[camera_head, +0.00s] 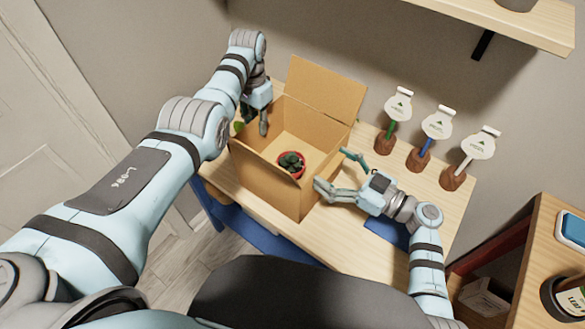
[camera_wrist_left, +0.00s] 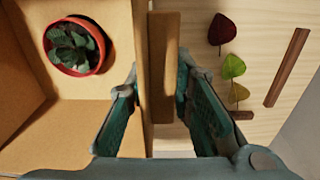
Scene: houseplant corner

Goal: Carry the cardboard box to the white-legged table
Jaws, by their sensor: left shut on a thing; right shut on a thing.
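An open cardboard box (camera_head: 268,183) stands upright on a light wooden table (camera_head: 405,170), one flap raised at its back. It also shows in the left wrist view (camera_wrist_left: 95,125). A small plant in a red pot (camera_head: 291,163) sits inside; the left wrist view shows it (camera_wrist_left: 73,46) from above. My left gripper (camera_head: 254,118) is shut on the box's left wall, one finger on each side of it. No white-legged table can be made out.
A wooden shelf (camera_head: 510,20) juts out above. Another wooden stand (camera_head: 548,235) is at the right.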

